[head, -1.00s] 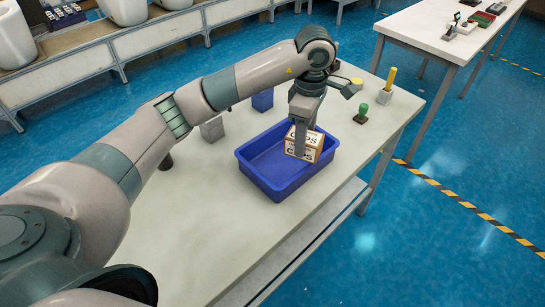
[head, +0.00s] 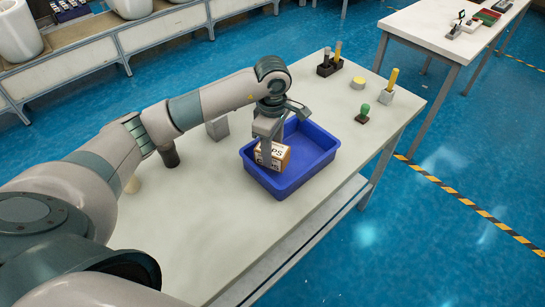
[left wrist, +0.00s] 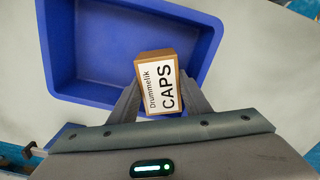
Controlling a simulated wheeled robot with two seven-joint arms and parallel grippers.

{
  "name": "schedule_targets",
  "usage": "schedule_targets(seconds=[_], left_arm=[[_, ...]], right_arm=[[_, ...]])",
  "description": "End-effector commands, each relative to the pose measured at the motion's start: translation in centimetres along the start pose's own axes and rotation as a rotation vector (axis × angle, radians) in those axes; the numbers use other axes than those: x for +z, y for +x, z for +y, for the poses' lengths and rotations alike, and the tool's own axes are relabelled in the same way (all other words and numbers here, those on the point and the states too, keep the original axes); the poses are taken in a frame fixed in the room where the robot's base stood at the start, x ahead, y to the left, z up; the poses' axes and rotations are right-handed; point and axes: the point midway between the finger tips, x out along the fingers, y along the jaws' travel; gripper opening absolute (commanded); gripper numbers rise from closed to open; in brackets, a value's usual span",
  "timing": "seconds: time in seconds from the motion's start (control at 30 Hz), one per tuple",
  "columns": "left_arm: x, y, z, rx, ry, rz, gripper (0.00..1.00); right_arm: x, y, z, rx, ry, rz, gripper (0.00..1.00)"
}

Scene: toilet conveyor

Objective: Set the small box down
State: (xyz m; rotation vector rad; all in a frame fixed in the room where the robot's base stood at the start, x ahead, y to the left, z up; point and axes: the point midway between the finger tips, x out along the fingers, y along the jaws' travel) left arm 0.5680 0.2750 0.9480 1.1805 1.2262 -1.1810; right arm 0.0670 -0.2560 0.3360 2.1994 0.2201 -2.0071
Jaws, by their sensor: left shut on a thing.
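The small box (head: 281,156) is brown cardboard with a white label; in the left wrist view (left wrist: 160,88) the label reads "Drummelik CAPS". My left gripper (head: 268,158) is shut on it, one finger on each side. The box is over the left part of the blue bin (head: 312,175), slightly tilted. In the left wrist view it overlaps the near wall of the bin (left wrist: 56,50). I cannot tell whether it touches the bin. The rest of the bin looks empty. My right gripper is out of view.
The bin stands on a white table (head: 225,225). A green-topped stamp (head: 362,114), a yellow-handled tool in a grey block (head: 388,88) and a yellow disc (head: 357,83) lie beyond it. A grey block (head: 217,128) stands to its left. The table's front is clear.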

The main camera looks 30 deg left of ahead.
Motion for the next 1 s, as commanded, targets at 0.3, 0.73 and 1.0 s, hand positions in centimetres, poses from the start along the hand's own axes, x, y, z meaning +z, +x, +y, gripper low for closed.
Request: schedule_targets(seconds=[0.3,0.73,1.0], left_arm=[[0.0,3.1,-0.1,-0.004,0.0,-0.001,0.18],[0.0,4.0,0.0,0.0,0.0,0.0,0.18],[0.0,3.9,0.0,-0.001,0.0,0.0,0.51]], right_arm=[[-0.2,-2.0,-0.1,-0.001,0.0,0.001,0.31],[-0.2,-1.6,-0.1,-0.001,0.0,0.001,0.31],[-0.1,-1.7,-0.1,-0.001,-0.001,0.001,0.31]])
